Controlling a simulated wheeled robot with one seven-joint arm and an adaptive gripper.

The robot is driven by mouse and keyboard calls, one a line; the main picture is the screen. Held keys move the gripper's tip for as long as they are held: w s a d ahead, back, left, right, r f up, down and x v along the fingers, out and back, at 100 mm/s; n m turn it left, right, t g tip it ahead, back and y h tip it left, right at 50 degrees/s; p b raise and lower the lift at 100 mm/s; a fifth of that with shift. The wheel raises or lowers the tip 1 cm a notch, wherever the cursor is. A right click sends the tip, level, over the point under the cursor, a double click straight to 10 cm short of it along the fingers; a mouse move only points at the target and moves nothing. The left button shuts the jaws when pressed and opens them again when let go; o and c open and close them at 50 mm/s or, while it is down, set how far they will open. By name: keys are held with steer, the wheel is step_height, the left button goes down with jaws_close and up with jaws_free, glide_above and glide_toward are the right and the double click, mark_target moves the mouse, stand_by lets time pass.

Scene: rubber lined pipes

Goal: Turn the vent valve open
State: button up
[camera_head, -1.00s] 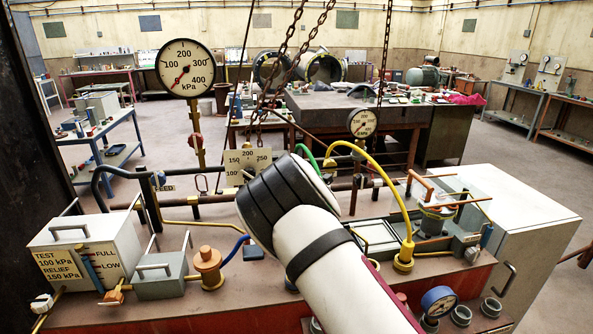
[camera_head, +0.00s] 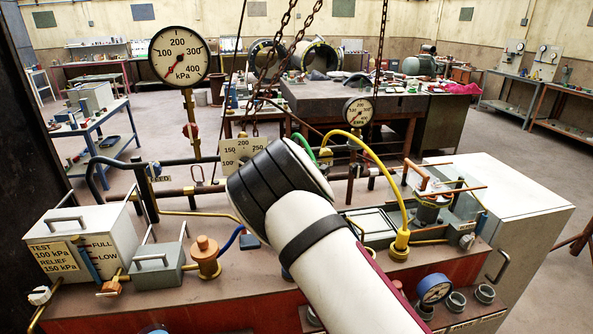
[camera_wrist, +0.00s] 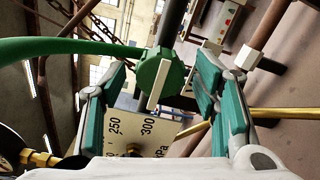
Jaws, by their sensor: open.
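A round green valve body (camera_wrist: 159,84) with a pale bar-shaped handle (camera_wrist: 160,78) shows in the wrist view, joined to a thick green hose (camera_wrist: 70,47). I cannot tell for sure that it is the vent valve, as no label on it shows. My gripper (camera_wrist: 162,70) is open, with one teal-padded finger on each side of the green body. The fingers look apart from the handle, but depth is hard to judge. In the head view, my arm hides the gripper and the green body; only a piece of green hose (camera_head: 305,148) shows.
A pale kPa scale plate (camera_wrist: 150,125) stands near the fingers; it also shows in the head view (camera_head: 240,152). A large round gauge (camera_head: 180,55), a small gauge (camera_head: 359,112), a yellow hose (camera_head: 392,180) and hanging chains (camera_head: 270,75) crowd the bench. A relief box (camera_head: 82,240) sits left.

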steer(key=v, duration=1.1)
